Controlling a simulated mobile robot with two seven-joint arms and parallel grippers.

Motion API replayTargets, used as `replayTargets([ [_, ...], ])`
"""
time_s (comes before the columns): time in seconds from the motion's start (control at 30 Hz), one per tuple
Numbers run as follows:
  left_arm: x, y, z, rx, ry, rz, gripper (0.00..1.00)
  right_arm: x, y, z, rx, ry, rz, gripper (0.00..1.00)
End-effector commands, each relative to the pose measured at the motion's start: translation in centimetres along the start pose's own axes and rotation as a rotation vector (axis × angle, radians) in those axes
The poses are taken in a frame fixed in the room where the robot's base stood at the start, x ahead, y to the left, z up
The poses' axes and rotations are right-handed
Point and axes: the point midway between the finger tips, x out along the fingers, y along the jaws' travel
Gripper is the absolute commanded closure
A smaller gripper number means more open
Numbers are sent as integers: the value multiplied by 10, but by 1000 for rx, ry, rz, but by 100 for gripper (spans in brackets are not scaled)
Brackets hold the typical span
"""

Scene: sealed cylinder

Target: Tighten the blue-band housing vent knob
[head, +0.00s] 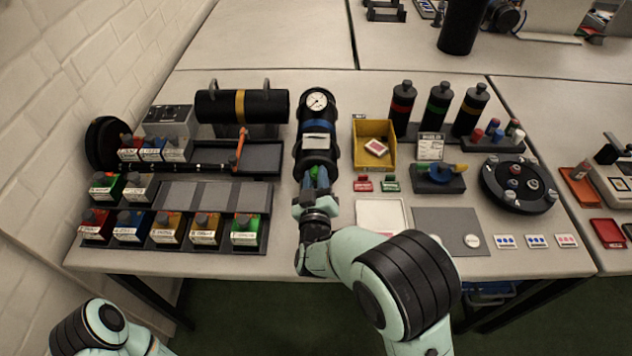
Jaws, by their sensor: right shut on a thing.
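The black cylindrical housing (304,152) with the blue band (318,126) lies on the table in the middle of the head view. It has a round white gauge and a white label on it. My right gripper (317,186) is at the housing's near end, shut on what looks like its vent knob (314,171), a small green part mostly hidden between the fingers. The knob's seating cannot be seen. Of my left arm only links show at the bottom left; its gripper is out of view.
A yellow-band cylinder (218,106) lies at left, behind racks of colored boxes (128,225). A yellow bin (360,130), black bottles (437,108) and a round black carousel (536,204) stand to the right. A white tray (404,213) and a grey mat (428,222) lie near the front edge.

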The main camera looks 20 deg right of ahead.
Motion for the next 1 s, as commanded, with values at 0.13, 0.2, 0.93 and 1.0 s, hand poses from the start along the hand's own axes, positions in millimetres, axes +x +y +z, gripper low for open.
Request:
replayTargets([
  [0.13, 10, -2, -5, 1, 14, 3, 57, 0, 0, 2, 144, 0, 2, 100],
  [0.2, 13, -2, -8, 2, 20, 4, 57, 0, -1, 2, 210, 1, 1, 100],
  [0.93, 43, -8, -38, 3, 99, 12, 57, 0, -2, 1, 718, 0, 1, 100],
  [1.0, 44, -8, -41, 2, 107, 12, 57, 0, -2, 0, 738, 0, 0, 100],
])
